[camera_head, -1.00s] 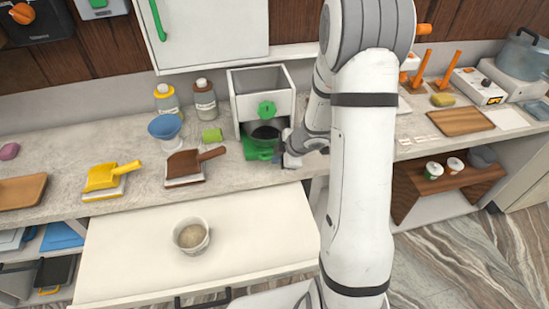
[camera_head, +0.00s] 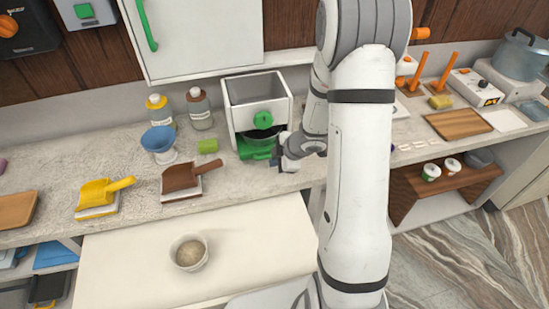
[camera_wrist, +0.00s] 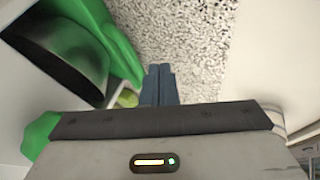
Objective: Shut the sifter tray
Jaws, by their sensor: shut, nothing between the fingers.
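The sifter (camera_head: 258,98) is a white open-topped box with a green knob (camera_head: 263,120) at the back of the counter. Its green tray (camera_head: 256,154) sits low at the front, with a dark round bowl partly showing above it. My gripper (camera_head: 279,157) is at the tray's right front side, low over the counter. In the wrist view the shut, empty fingers (camera_wrist: 158,84) are just right of the green tray (camera_wrist: 113,40) and the dark bowl (camera_wrist: 45,68). I cannot tell whether the fingers touch the tray.
An open drawer (camera_head: 130,265) holding a white bowl (camera_head: 189,254) juts out in front.

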